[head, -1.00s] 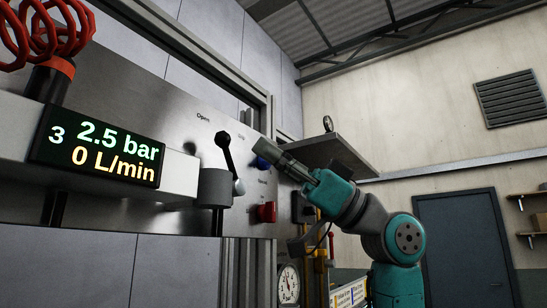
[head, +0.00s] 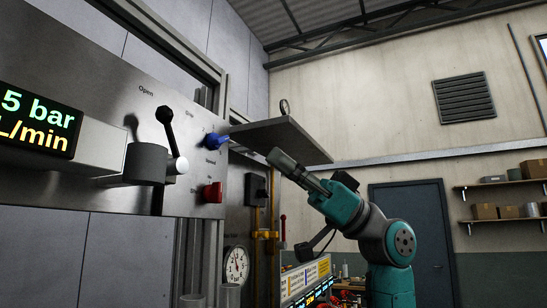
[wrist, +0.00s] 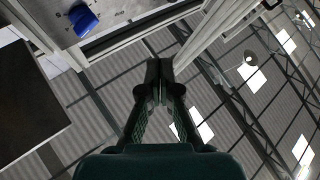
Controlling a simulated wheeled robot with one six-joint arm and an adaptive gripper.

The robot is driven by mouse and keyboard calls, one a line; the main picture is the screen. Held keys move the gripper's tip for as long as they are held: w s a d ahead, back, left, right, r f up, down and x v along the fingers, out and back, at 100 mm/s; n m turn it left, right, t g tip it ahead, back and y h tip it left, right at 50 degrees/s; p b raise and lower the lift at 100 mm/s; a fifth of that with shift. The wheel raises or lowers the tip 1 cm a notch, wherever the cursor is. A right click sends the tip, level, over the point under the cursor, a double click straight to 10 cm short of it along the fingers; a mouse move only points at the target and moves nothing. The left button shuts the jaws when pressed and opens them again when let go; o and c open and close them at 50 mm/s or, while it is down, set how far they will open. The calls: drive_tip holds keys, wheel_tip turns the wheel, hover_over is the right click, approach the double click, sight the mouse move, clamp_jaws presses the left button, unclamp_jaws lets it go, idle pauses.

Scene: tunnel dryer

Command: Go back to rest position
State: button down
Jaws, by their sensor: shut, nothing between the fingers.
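My gripper (head: 275,156) is shut and empty, at the end of my teal and grey arm in the right half of the head view. It points up and left, in front of the grey shelf plate, and appears clear of the metal control panel (head: 95,75). In the wrist view my gripper (wrist: 158,68) shows with its fingers together, against the roof. The panel carries a black-knobbed lever (head: 167,125), a blue knob (head: 212,140) and a red knob (head: 213,192). The blue knob also shows at the top left of the wrist view (wrist: 84,20).
A grey shelf plate (head: 290,138) juts from the panel side behind my gripper. A display (head: 35,120) is cut off at the left edge. A round gauge (head: 236,265) sits below the panel. A dark door (head: 415,235) and wall shelves (head: 505,184) stand farther right, with open space above.

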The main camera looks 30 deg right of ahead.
idle(0.4)
